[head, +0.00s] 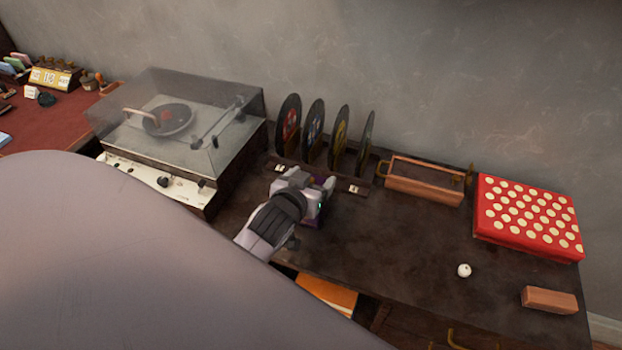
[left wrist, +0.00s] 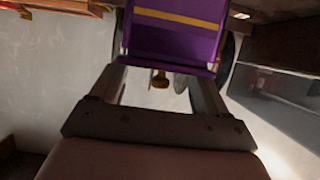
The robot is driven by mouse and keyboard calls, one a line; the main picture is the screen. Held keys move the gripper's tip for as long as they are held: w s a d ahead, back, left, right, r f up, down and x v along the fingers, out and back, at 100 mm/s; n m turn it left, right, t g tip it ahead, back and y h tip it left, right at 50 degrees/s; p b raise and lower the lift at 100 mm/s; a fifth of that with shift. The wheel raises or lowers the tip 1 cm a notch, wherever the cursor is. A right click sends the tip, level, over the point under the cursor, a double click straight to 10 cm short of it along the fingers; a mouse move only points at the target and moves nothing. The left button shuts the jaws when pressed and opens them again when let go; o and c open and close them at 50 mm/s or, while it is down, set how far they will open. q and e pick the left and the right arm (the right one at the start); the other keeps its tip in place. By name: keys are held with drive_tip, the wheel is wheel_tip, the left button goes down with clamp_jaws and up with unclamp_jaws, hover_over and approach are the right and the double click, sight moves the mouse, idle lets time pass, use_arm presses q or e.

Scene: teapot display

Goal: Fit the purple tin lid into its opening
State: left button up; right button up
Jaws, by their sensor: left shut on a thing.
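My left gripper (head: 318,200) is over the dark cabinet top, just in front of the record rack. It is shut on the purple tin lid (left wrist: 175,42), which has a gold stripe across it and fills the space between the fingers in the left wrist view. In the head view only small purple bits show around the gripper, and the rest of the lid is hidden behind it. I cannot tell whether the lid touches anything below. Its opening is not clearly visible in either view. My right gripper is in neither view.
A record player (head: 170,125) under a clear cover stands left of the gripper. Several upright records (head: 313,130) stand in a rack behind. To the right are an open wooden frame (head: 425,188), a red dotted box (head: 528,217), a white ball (head: 464,270) and a wooden block (head: 549,300).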

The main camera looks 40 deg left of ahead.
use_arm(q)
drive_tip(key=shift+f, duration=0.15)
drive_tip(key=o, duration=1)
drive_tip(key=shift+o, duration=0.2)
drive_tip(key=v, duration=0.7)
drive_tip(key=shift+s, duration=0.1)
